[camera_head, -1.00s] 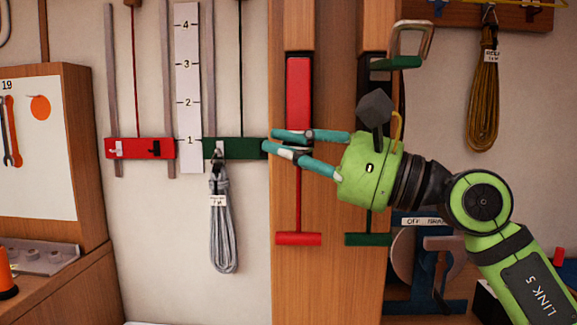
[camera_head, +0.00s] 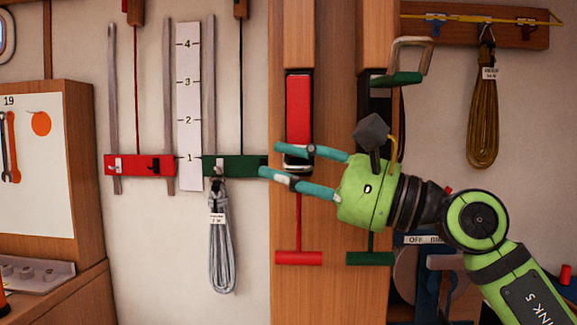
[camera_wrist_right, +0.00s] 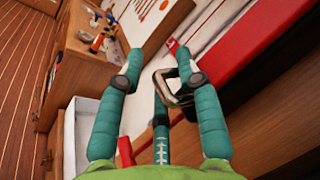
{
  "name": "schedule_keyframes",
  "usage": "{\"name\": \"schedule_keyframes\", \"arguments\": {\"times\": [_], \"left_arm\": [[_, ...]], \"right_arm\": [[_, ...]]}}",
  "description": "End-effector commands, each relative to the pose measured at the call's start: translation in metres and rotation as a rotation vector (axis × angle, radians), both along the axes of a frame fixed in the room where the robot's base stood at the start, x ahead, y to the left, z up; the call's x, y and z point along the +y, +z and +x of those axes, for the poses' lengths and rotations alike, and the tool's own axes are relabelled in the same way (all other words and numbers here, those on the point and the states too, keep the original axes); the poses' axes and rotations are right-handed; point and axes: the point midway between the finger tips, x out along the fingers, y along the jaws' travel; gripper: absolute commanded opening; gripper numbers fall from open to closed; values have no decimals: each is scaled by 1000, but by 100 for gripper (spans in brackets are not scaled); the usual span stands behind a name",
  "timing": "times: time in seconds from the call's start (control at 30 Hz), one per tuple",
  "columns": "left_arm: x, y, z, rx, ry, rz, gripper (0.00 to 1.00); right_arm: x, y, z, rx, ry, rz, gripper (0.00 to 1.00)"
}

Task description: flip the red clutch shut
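The red clutch (camera_head: 298,108) is on the wooden post, its red lever upright and lying along the post. Its metal loop is partly hidden behind my right gripper (camera_head: 271,160) at the lever's lower end. The right gripper comes in from the right with its fingers spread. In the right wrist view, the open fingers (camera_wrist_right: 157,60) stand either side of the dark-edged metal loop (camera_wrist_right: 163,84), with a gap to each finger. A long red surface (camera_wrist_right: 245,55), probably the lever, lies to the right. I cannot tell whether the clutch is fully shut. My left gripper is out of view.
A green clutch (camera_head: 398,79) with a metal loop juts out beside the red one. Red (camera_head: 298,258) and green (camera_head: 370,258) T-handles hang below. A grey coil (camera_head: 221,250) hangs left, a brown coil (camera_head: 482,120) right. A wooden cabinet (camera_head: 75,160) stands far left.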

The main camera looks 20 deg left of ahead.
Motion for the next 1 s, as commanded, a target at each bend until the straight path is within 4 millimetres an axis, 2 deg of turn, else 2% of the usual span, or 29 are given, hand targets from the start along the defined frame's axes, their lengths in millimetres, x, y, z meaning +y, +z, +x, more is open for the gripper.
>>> {"name": "schedule_keyframes", "arguments": {"times": [0.2, 0.33, 0.73, 0.9, 1.0], "left_arm": [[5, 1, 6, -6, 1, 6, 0], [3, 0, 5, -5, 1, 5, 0], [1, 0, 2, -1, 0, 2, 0], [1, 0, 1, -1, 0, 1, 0], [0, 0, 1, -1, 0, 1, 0]], "right_arm": [[-1, 2, -1, -3, 0, 3, 35], [-11, 0, -1, -4, -1, 4, 35], [-89, -18, -3, -1, -3, 2, 35], [-110, -23, -5, -1, -1, 2, 35], [-116, -25, -5, -1, 0, 1, 35]]}}
